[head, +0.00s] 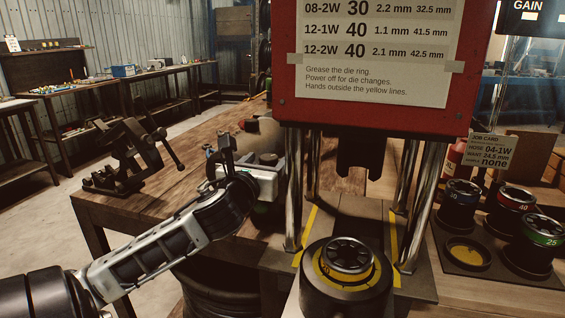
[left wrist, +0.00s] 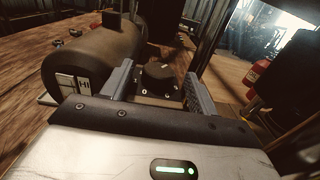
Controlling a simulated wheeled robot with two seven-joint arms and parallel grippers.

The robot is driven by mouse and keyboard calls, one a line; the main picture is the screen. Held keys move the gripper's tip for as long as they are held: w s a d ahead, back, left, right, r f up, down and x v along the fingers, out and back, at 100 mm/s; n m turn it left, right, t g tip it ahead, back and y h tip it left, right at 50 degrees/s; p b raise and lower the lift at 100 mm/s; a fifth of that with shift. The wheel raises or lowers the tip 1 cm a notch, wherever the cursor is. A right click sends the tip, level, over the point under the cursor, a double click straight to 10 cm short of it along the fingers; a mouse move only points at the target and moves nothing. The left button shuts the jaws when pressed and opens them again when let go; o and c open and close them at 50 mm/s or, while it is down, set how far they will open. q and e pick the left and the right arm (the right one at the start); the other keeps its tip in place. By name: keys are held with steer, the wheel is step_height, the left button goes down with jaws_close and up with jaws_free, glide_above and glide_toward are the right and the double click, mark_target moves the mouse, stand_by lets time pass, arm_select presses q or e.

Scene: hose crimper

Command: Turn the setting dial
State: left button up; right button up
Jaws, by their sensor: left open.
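A dark round knob with a small light mark (left wrist: 157,72), which looks like the setting dial, sits on a black bolted block in the left wrist view. My left gripper (left wrist: 159,82) is open, with one finger to each side of the knob. I cannot tell whether either finger touches it. In the head view my left gripper (head: 270,168) is beside the left posts of the red press (head: 285,80), and the knob cannot be made out clearly there. A chart of settings (head: 380,50) is on the press front. A job card (head: 485,150) reads 04-1W. My right gripper is not in view.
A yellow-ringed black die (head: 345,268) stands in front of the press. A tray (head: 510,270) at the right holds several dies beside an empty yellow recess. A dark tank (left wrist: 85,62) is left of the fingers. A vise (head: 125,155) stands on the wooden bench.

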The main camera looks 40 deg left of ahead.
arm_select(q)
steer(key=shift+w+a, duration=0.35)
steer(key=shift+w, duration=0.3)
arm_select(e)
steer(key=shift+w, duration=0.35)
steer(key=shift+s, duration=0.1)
arm_select(q)
steer(key=shift+c, duration=0.9)
steer(key=c, duration=0.8)
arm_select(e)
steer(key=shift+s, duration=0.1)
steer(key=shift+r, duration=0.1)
